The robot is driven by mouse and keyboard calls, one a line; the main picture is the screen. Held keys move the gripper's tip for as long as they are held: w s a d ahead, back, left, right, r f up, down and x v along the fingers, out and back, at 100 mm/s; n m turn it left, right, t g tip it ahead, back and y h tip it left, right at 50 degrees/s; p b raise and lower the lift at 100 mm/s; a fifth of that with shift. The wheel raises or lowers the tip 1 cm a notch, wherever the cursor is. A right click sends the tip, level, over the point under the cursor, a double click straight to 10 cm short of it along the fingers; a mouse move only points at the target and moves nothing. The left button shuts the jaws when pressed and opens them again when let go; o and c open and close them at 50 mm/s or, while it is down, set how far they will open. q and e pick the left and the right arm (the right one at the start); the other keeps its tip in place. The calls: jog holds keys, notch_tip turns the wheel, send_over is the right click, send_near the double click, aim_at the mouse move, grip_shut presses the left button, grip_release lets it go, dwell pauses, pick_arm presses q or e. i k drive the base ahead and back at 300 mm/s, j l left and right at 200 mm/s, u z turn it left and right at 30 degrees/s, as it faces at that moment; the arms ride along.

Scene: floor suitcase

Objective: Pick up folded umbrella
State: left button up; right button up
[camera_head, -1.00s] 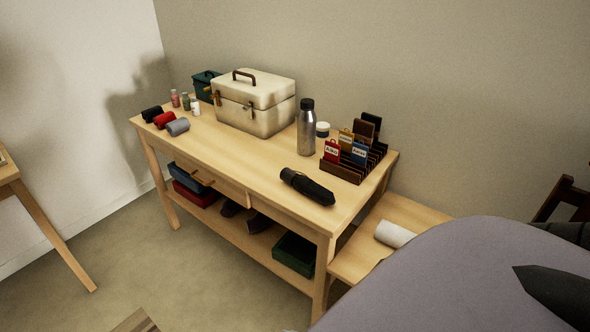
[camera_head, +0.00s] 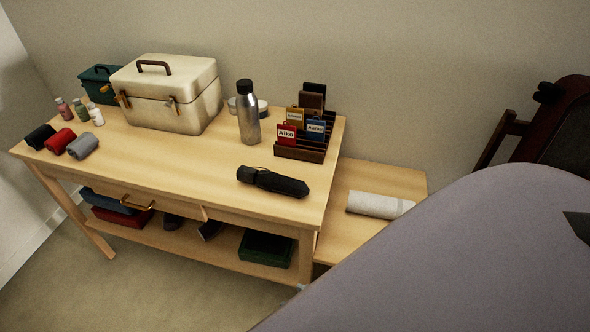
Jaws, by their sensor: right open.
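The folded umbrella (camera_head: 272,182) is black and lies on its side near the front right edge of the wooden table (camera_head: 190,170). Nothing touches or covers it. My right arm is the large grey shape filling the lower right. Only a small pale tip of my right gripper (camera_head: 300,287) seems to show past its edge, low by the table's right front leg. It is open, below and apart from the umbrella. The rest of it is hidden behind my arm. My left gripper is out of view.
A steel bottle (camera_head: 248,113) and a card rack (camera_head: 302,150) stand behind the umbrella. A cream case (camera_head: 170,95) is farther left. A lower bench (camera_head: 345,185) with a rolled white cloth (camera_head: 380,205) adjoins the right. Tabletop left of the umbrella is clear.

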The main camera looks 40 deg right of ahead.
aim_at(268, 179)
jog(key=i+j+z, duration=0.2)
jog(key=z, duration=0.25)
jog(key=i+j+z, duration=0.15)
jog(key=z, duration=0.3)
jog(key=i+j+z, duration=0.1)
jog(key=j+z, duration=0.55)
jog(key=z, duration=0.25)
